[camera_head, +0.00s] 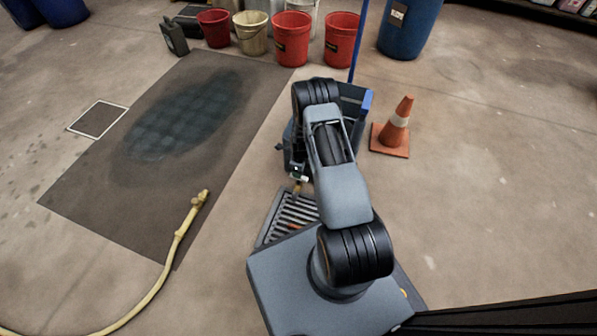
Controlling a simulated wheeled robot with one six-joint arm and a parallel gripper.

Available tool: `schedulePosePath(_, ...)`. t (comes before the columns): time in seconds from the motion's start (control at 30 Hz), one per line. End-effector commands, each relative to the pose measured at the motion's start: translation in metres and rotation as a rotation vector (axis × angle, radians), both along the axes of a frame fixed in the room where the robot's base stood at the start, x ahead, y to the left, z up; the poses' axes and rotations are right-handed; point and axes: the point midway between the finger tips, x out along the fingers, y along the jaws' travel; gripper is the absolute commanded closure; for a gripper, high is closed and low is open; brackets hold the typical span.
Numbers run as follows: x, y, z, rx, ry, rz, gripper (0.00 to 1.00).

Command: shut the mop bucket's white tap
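The mop bucket (362,104) is blue and dark, and stands behind my arm, which hides most of it. Its blue rim shows to the right of the arm and a dark part shows to the left. A small white piece (300,178) shows low at the bucket's near left side, just left of my arm. It may be the white tap, but it is too small to tell its handle's position. My gripper is down in this same spot, largely hidden by my own arm links. I cannot make out its fingers or whether they touch the tap.
A floor drain grate (291,213) lies below the bucket's near side. An orange cone (396,128) stands close right of the bucket. A yellow hose (176,243) lies at left on a dark mat (97,192). Red buckets (292,40) and a blue drum (410,28) stand behind.

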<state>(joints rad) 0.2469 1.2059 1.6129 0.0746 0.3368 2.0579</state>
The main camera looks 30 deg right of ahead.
Motion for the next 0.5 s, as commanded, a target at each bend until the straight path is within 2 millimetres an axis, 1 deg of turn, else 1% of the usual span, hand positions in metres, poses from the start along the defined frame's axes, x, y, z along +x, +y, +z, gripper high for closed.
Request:
schedulePosePath(0.03,0.000,0.000,0.017,-0.001,0.000,0.001,0.52)
schedulePosePath(0.2,0.000,0.001,0.046,-0.005,0.002,0.000,0.52)
schedulePosePath(0.33,0.001,0.002,0.062,-0.008,0.004,0.001,0.52)
schedulePosePath(0.5,0.000,0.003,0.073,-0.012,0.008,0.001,0.52)
